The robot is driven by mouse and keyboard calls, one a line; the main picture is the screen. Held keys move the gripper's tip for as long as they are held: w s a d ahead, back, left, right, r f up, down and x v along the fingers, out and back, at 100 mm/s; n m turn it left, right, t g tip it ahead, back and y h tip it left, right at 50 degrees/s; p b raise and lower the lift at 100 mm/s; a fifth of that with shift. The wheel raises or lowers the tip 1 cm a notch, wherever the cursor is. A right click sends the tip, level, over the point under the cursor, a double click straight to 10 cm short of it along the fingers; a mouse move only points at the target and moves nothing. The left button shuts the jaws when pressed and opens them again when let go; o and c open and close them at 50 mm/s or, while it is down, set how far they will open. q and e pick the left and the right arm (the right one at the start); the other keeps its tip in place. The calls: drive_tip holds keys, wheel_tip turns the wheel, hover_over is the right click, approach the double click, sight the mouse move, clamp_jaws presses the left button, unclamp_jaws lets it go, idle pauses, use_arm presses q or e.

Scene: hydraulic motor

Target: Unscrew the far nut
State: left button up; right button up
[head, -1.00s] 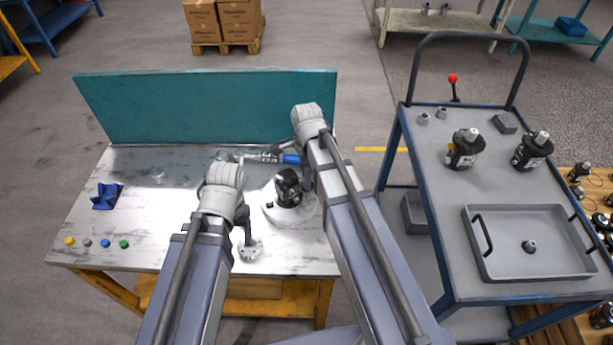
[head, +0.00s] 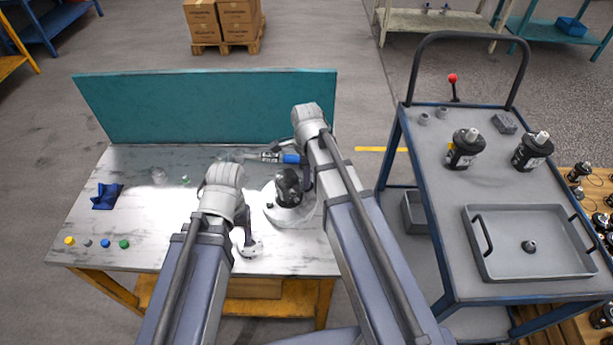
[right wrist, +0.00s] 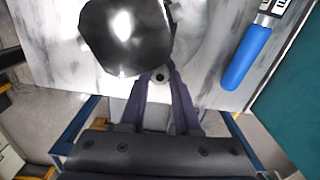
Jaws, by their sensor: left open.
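The black hydraulic motor (head: 288,190) stands upright on a pale round base (head: 290,216) on the workbench. In the right wrist view the motor's dark body (right wrist: 127,35) is large, with a small pale lug or nut with a dark centre (right wrist: 160,76) beside it. My right gripper (right wrist: 162,82) has its fingertips apart on both sides of that small piece. I cannot tell if they touch it. In the head view the motor's far side is partly hidden. My left gripper (head: 247,239) is open near the bench front, by a tilted pale round piece (head: 253,250).
A blue-handled tool (head: 290,159) lies behind the motor; its handle also shows in the right wrist view (right wrist: 246,58). A blue cloth (head: 107,196) and several coloured caps lie at the left. A teal panel (head: 205,105) closes the back. A cart (head: 437,190) stands right.

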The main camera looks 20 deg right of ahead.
clamp_jaws()
drive_tip(key=n, duration=0.5)
drive_tip(key=shift+n, duration=0.4)
drive_tip(key=n, duration=0.4)
drive_tip(key=shift+r+n, duration=0.1)
drive_tip(key=shift+n, duration=0.2)
